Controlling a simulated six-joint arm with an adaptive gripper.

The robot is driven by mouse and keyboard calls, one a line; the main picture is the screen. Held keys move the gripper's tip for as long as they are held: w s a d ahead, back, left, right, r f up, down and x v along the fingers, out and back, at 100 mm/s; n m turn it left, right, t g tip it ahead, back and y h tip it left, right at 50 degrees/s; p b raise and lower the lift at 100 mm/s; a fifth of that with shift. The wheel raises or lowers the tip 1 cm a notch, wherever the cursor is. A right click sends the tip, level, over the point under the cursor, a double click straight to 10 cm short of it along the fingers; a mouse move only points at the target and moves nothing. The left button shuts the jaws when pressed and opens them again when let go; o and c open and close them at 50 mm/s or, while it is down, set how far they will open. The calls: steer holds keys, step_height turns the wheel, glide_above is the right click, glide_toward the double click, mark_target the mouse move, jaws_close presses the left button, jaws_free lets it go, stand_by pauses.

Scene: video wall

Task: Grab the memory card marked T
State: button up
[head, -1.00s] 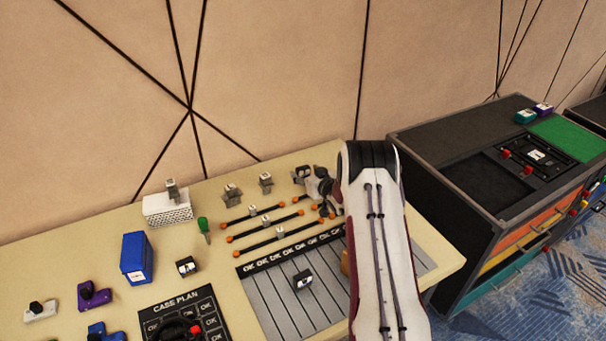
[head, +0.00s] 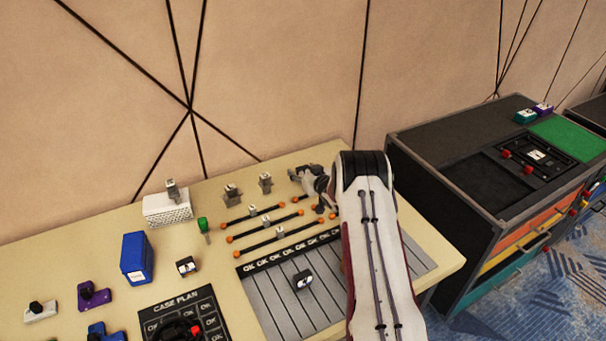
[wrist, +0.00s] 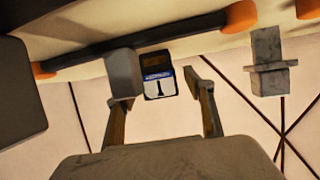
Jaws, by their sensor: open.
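In the wrist view, a small dark card with a blue stripe and white label (wrist: 158,86) shows between my finger tips. The label carries a dark mark like an upside-down T. My gripper (wrist: 160,95) is open, one finger on each side of the card, not visibly closed on it. A grey block (wrist: 124,73) partly covers the left finger. In the head view, my gripper (head: 308,178) is at the back right of the beige table, above the dark rods; the card there is hidden behind it.
Dark rods with orange ends (head: 265,217) carry grey blocks close to my gripper. Grey upright pieces (head: 265,181) stand behind. Other small black cards lie on the table (head: 187,265) and on the grey striped panel (head: 303,280). A blue box (head: 137,258) stands left.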

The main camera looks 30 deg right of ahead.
mark_target(303, 167)
steer(key=c, duration=1.1)
steer(key=shift+o, duration=0.2)
steer(key=shift+r, duration=0.1)
steer(key=shift+r, duration=4.9)
